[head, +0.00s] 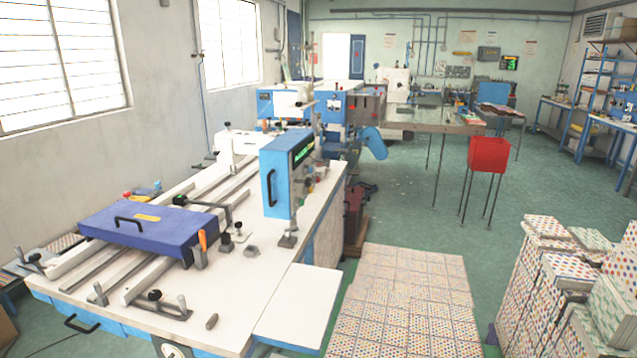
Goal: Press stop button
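A tall blue control box (287,173) stands on the white sewing machine table (275,243). A small lit green display (303,150) is on its right-hand face. Several small buttons and knobs (309,178) sit below the display. They are seen at a steep angle and are too small to tell which is the stop button. A small red part (127,195) also shows behind the dark blue cover plate (150,228) at the table's left; I cannot tell what it is. Neither of my grippers is in view.
A white side shelf (298,308) juts out at the table's front right. Patterned boxes (400,300) cover the floor to its right, with taller stacks (560,270) at far right. A red bin (488,154) on legs stands farther back. Green floor (420,200) lies open between.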

